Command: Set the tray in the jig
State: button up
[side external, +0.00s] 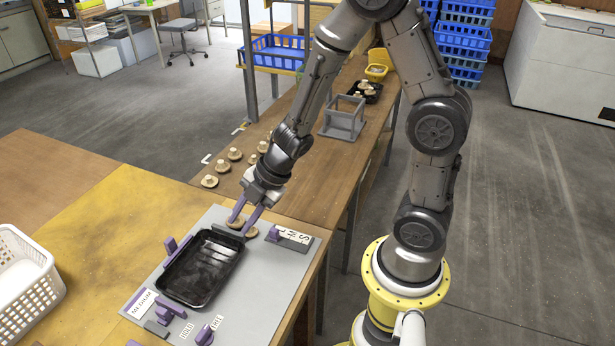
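The black tray (188,289) lies on the grey jig board (262,290), open side up, with nothing visible in it. Purple blocks of the jig stand around it: one at its left side (171,245), others at its near end (170,309). I cannot tell whether the tray sits flat against them. My gripper (239,226) points down at the tray's far end, its two purple fingers apart. Light brown mushrooms (251,232) show right by the fingertips. Whether the fingers touch the tray's rim or a mushroom is unclear.
Several mushrooms (209,181) lie on the wooden bench beyond the board. A white basket (24,280) stands at left. A grey open frame (343,118) stands farther back. A purple block with letter cards (290,236) is right of the tray.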

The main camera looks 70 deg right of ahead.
jog(key=s+d+r+m+t+h, duration=0.1)
jog(key=s+d+r+m+h, duration=0.15)
jog(key=d+r+m, duration=0.45)
jog(key=s+d+r+m+t+h, duration=0.1)
jog(key=s+d+r+m+h, duration=0.2)
jog(key=r, duration=0.5)
jog(key=s+a+r+m+g+y, duration=0.1)
jog(key=s+a+m, duration=0.2)
jog(key=s, duration=0.3)
jog(key=s+a+r+m+y, duration=0.1)
jog(key=s+a+r+m, duration=0.1)
jog(key=s, duration=0.4)
jog(key=shift+s+a+m+g, duration=0.4)
jog(key=shift+a+m, duration=0.25)
jog(key=shift+m, duration=0.55)
